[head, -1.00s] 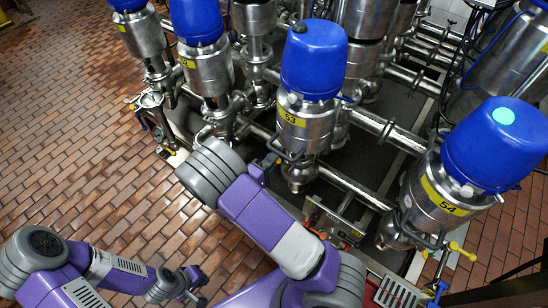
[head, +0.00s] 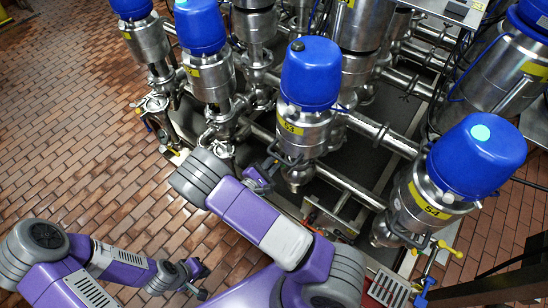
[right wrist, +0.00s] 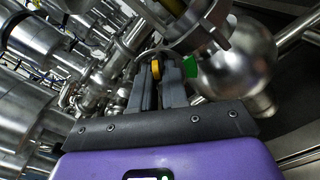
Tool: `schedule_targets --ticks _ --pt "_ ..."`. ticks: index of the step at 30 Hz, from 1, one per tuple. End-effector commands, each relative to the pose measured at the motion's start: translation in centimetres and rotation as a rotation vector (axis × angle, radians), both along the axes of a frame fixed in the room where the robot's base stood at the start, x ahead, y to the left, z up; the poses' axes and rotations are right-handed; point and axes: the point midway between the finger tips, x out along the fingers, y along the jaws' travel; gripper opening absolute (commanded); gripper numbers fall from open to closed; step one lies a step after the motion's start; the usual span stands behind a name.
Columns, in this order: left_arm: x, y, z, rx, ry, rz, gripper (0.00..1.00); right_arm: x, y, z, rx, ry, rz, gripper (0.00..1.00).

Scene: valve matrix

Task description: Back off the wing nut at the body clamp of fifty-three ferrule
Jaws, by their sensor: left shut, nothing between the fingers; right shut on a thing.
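The valve marked 53 (head: 303,132) stands in the front row, with a blue cap and steel body. My right gripper (head: 268,174) reaches its lower body, where a dark clamp-like part shows; the fingertips are small and partly hidden there. In the right wrist view my right gripper (right wrist: 157,88) is shut on a small yellow part, which looks like the wing nut (right wrist: 156,70), beside a steel ring. Only part of the nut shows between the fingers. My left gripper (head: 203,271) is shut and empty over the brick floor, away from the valves.
Valve 54 (head: 430,200) stands at the right, with a yellow piece (head: 448,248) near its base. More blue-capped valves and steel pipes crowd the back. A green tag (right wrist: 190,66) is right of my right fingers. The brick floor (head: 70,130) at left is clear.

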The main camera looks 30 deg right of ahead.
Motion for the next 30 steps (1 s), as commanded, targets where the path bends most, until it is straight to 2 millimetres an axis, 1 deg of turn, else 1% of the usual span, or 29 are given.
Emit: schedule_targets --ticks 1,3,15,22,30 --pt "0.0 0.0 0.6 0.000 0.000 0.000 0.00 0.0 0.0 0.2 -0.018 0.043 0.001 0.00" --pt "0.0 0.0 1.1 0.000 0.000 0.000 0.00 0.0 0.0 0.2 -0.042 0.104 0.001 0.00" --pt "0.0 0.0 3.0 0.000 0.000 0.000 0.00 0.0 0.1 0.1 -0.165 0.396 0.001 0.00" --pt "0.0 0.0 3.5 0.000 0.000 0.000 0.00 0.0 0.1 0.0 -0.204 0.493 0.001 0.00" --pt "0.0 0.0 3.8 0.000 0.000 0.000 0.00 0.0 0.1 -0.1 -0.222 0.537 0.002 0.00"
